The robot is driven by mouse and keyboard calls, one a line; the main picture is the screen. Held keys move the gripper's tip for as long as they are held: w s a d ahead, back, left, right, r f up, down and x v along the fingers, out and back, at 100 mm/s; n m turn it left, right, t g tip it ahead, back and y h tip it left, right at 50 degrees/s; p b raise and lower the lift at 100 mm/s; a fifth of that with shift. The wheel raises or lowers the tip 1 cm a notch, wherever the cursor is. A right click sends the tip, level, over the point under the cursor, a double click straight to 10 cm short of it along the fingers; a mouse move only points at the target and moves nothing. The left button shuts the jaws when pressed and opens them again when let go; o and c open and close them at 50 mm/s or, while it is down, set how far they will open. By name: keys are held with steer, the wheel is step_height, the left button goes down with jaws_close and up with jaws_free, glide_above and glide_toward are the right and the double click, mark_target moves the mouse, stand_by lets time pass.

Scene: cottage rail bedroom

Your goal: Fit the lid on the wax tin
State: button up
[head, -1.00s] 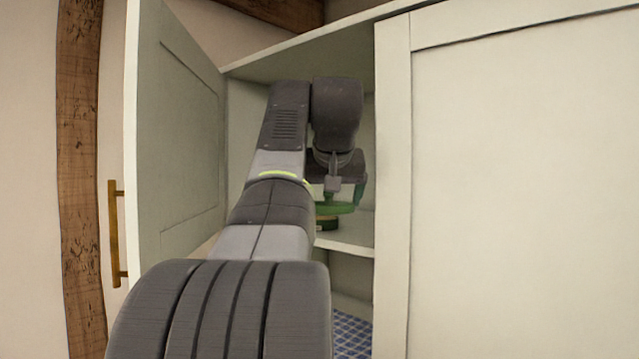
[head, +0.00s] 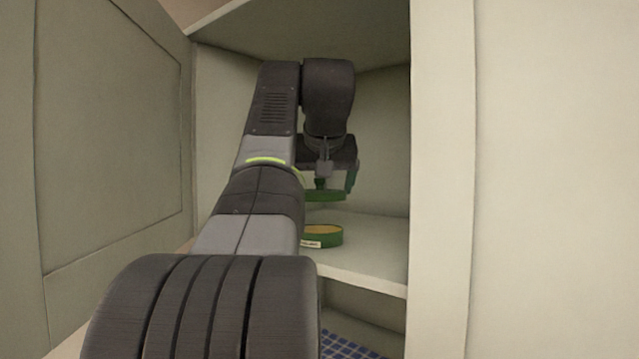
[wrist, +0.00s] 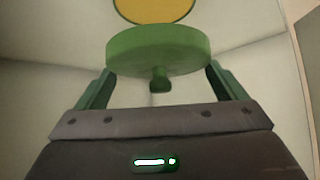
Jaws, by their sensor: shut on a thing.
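The round green lid (head: 325,196) is held level by my gripper (head: 335,184) inside the cupboard. In the wrist view the lid (wrist: 158,50) sits between the two green fingers (wrist: 160,84), with its small knob facing my palm. The open wax tin (head: 323,237), green with yellow wax inside and a pale label, stands upright on the shelf below the lid, with a visible gap between them. My forearm hides its left part.
The tin stands on the cupboard's white shelf (head: 365,252), bare to its right. The open door (head: 110,150) is on the left, and a front panel (head: 440,180) closes off the right. A blue checked surface (head: 345,345) lies in the compartment below. The cupboard top is above my arm.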

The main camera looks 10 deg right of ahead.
mark_target(319, 227)
steer(key=shift+f+b, duration=1.8)
steer(key=shift+f, duration=1.05)
steer(key=shift+p, duration=0.45)
steer(key=shift+f, duration=0.55)
stand_by(0.4)
steer(key=o, duration=0.7)
steer(key=shift+r, duration=0.1)
steer(key=v, duration=1.3)
steer(key=shift+s+a+r, duration=0.1)
steer(key=shift+s+r, duration=0.15)
steer(key=shift+s, duration=0.05)
steer(key=shift+w+f, duration=0.1)
